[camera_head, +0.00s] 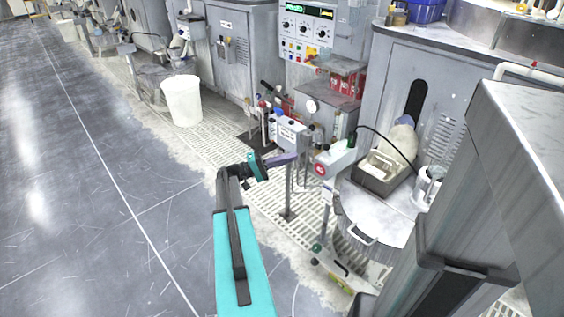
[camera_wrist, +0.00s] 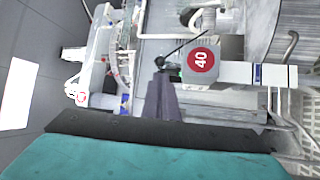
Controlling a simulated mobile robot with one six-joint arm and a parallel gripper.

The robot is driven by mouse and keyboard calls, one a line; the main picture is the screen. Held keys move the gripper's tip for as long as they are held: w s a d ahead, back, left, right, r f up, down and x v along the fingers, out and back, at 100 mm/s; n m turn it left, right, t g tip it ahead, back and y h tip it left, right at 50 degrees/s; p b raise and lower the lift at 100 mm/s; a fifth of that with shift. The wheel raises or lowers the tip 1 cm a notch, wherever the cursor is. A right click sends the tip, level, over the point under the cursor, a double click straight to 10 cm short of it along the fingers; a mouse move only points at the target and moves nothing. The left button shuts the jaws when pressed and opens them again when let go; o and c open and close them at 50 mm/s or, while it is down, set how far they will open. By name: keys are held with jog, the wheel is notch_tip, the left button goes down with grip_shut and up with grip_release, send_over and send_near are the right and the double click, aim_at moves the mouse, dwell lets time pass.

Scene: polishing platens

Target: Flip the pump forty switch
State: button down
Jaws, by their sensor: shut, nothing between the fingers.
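The pump forty box is a pale grey box (camera_head: 338,157) on a stand, right of centre in the head view. Its red round label (camera_head: 320,169) reads 40 in the wrist view (camera_wrist: 201,59), turned sideways. A black fitting (camera_wrist: 168,67) with a thin dark cable sits at the box's edge in the wrist view. I cannot make out the switch lever itself. My gripper (camera_head: 294,157) is shut and empty, with purple-grey fingers, left of the box. In the wrist view its fingertips (camera_wrist: 161,79) overlap the black fitting's lower edge; I cannot tell whether they touch.
Another grey box (camera_head: 289,131) with a blue top stands on a post behind my gripper. A metal drum (camera_head: 375,225) and a tray (camera_head: 384,172) are to the right. A white bin (camera_head: 182,101) stands left on the grating. The grey floor at left is clear.

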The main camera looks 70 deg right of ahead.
jog(key=b, duration=0.1)
send_near(328, 150)
jog(key=x, duration=0.3)
jog(key=d+x, duration=0.1)
jog(key=x, duration=0.1)
jog(key=shift+w+r, duration=0.25)
jog(key=shift+w, duration=0.1)
jog(key=shift+a, duration=0.2)
jog(key=shift+s+d, duration=0.1)
jog(key=shift+d, duration=0.05)
